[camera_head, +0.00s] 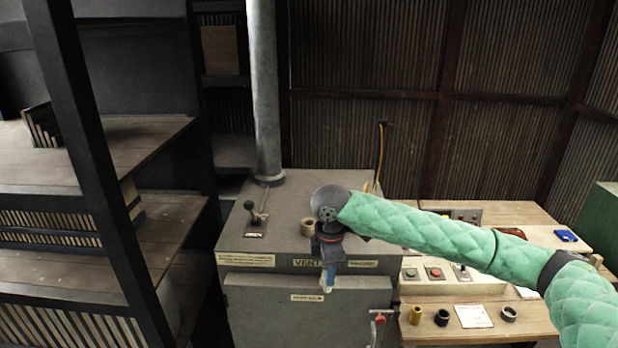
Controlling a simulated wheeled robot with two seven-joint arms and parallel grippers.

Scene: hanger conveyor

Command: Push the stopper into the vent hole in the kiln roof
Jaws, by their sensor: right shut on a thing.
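The kiln (280,205) is a grey box with a flat roof, marked VENT along its front edge. A short tan collar (308,227) with a dark opening stands on the roof and looks like the vent hole. My right gripper (327,278) is just right of and nearer than the collar, pointing down over the kiln's front edge. It is shut on a small pale piece (326,289), apparently the stopper, mostly hidden by the fingers. The held piece appears apart from the collar. My left gripper is not in view.
A grey pipe (265,100) rises from the roof's back left, near a black-knobbed lever (252,212). On the right, a wooden bench (480,325) holds a yellow cylinder (416,314), dark rings (442,317) and a paper (473,316). A button panel (436,275) stands behind them. Shelves fill the left.

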